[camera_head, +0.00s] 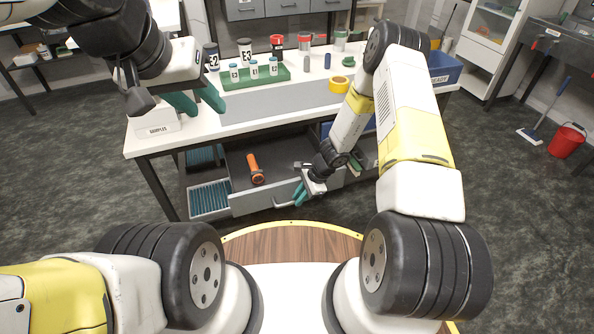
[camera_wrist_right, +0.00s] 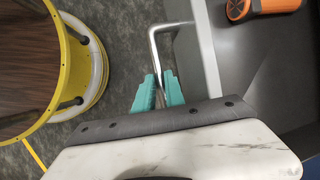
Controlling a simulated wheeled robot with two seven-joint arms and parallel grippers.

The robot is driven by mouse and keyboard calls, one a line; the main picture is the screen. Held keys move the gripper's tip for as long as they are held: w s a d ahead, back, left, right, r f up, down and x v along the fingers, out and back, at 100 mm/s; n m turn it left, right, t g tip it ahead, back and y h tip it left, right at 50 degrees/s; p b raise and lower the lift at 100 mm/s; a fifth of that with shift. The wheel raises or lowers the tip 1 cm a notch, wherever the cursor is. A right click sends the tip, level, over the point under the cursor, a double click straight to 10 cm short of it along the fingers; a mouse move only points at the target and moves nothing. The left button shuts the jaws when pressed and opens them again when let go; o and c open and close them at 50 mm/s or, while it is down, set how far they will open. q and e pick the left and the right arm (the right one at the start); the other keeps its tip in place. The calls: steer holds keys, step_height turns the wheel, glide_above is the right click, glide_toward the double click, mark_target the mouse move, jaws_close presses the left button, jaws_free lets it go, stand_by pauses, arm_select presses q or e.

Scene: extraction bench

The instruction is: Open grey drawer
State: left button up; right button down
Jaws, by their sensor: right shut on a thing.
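The grey drawer (camera_head: 240,204) is under the bench and stands pulled out, with its inside showing. An orange and black tool (camera_head: 256,169) lies in it and also shows in the right wrist view (camera_wrist_right: 262,6). My right gripper (camera_head: 299,195) is at the drawer's front. In the right wrist view its teal fingers (camera_wrist_right: 158,92) are shut on the drawer's metal handle (camera_wrist_right: 154,42). My left gripper (camera_head: 197,102) is raised in front of the bench's left end, with its teal fingers apart and nothing seen between them.
The bench top (camera_head: 180,140) holds a green tray (camera_head: 255,77) with small labelled jars, yellow tape (camera_head: 339,84), a SAMPLES box (camera_head: 156,120) and a blue bin (camera_head: 445,68). My round base is close in front.

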steer(key=shift+s+d, duration=0.2)
steer(key=shift+s, duration=0.2)
steer(key=c, duration=1.4)
jaws_free()
steer(key=v, duration=0.7)
steer(key=shift+r, duration=0.4)
steer(key=shift+d+r, duration=0.1)
